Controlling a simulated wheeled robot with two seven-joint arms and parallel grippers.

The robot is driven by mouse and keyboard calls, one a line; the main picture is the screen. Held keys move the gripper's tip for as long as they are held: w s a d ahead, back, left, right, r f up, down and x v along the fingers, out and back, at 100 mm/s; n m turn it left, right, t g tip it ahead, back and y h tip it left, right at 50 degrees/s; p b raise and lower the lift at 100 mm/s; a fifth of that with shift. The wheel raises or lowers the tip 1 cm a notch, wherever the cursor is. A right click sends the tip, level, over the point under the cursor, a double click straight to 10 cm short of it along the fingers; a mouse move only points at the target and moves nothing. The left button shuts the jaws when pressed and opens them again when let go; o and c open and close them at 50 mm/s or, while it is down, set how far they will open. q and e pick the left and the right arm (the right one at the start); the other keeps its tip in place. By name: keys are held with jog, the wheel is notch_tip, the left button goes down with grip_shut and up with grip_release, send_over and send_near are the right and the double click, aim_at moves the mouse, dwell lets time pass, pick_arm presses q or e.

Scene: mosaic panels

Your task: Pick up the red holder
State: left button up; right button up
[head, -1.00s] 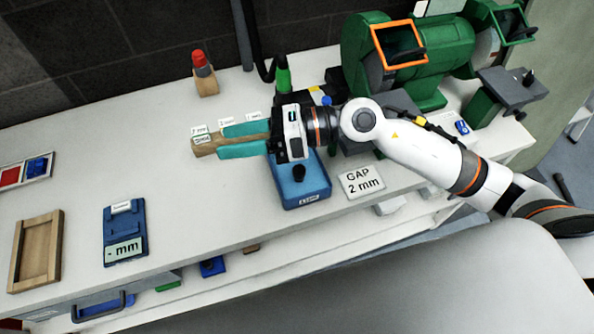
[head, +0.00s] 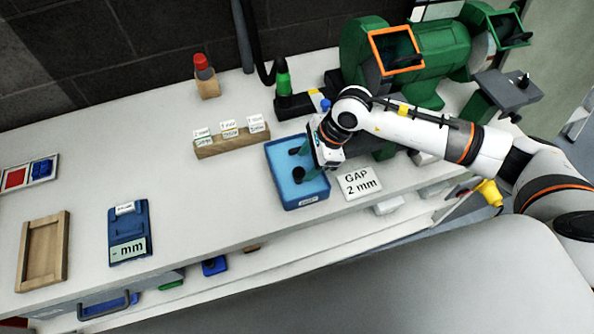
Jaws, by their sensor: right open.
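A flat red piece (head: 15,178) lies in the tray at the far left edge. My right gripper (head: 303,164) is open and points down over the blue tray (head: 308,203). A dark knobbed piece (head: 298,174) shows in that tray by the fingers; I cannot tell whether they touch it. My left gripper is not in view.
A wooden block with several labelled cards (head: 232,145) stands left of the blue tray. The "GAP 2 mm" sign (head: 358,183) lies right of it. A green grinder (head: 420,75) stands behind my right arm.

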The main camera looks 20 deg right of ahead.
aim_at(302, 170)
jog(key=p+x, duration=0.1)
jog(key=x, duration=0.2)
jog(key=shift+s+a+f+p, duration=0.1)
jog(key=shift+f+p, duration=0.2)
jog(key=shift+f, duration=0.05)
jog(key=shift+a+f, duration=0.15)
jog(key=shift+f, duration=0.4)
jog(key=shift+r, duration=0.1)
grip_shut()
